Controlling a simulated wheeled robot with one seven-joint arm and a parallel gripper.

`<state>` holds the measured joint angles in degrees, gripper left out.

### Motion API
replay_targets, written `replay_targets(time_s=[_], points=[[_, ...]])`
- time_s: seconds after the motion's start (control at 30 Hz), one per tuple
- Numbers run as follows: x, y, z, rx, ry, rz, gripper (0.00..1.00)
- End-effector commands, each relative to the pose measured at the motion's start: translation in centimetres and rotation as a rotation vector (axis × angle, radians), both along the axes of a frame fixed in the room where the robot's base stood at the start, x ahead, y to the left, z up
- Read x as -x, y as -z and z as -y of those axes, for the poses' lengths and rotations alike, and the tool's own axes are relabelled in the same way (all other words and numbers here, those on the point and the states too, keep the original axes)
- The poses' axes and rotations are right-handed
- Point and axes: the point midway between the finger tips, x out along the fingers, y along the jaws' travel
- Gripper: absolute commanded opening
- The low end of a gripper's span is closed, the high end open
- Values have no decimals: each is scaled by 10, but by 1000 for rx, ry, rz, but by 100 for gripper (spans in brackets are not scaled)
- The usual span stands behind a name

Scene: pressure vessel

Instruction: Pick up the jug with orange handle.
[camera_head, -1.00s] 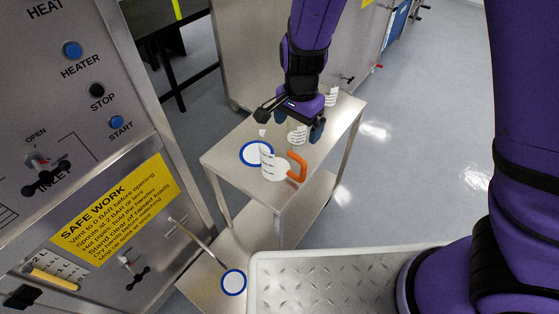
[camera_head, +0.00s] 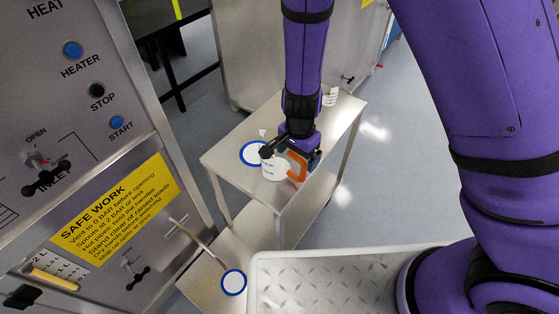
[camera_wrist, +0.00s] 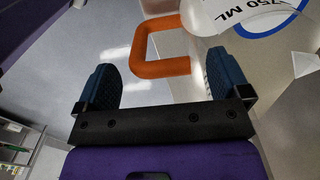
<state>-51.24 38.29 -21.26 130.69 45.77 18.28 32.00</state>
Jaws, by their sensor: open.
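The jug (camera_head: 272,169) is clear with white markings and has an orange handle (camera_head: 297,167). It stands upright near the front edge of the small steel table, beside a blue ring mark. In the wrist view the orange handle (camera_wrist: 160,62) lies just beyond my open fingers, roughly between their tips, and part of the jug (camera_wrist: 222,14) with "750 ML" shows at the top right. My gripper (camera_head: 292,156) is right over the jug's handle side in the head view; it also shows in the wrist view (camera_wrist: 163,82), open with nothing between the fingers.
The steel table (camera_head: 337,121) also holds another marked clear vessel (camera_head: 330,96) at the back. The control panel (camera_head: 90,130) with valves and a protruding lever stands at left.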

Motion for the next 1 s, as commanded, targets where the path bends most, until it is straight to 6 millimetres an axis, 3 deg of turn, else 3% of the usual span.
replay_targets(time_s=[0.17, 0.4, 0.47, 0.77, 1.0], points=[[0, 0, 0, -1, 0, 1, 95], [0, 0, 0, 0, 0, 0, 40], [0, 0, 0, 0, 0, 0, 28], [0, -2, 0, -1, -1, 1, 28], [0, -19, -1, -2, -2, 3, 28]])
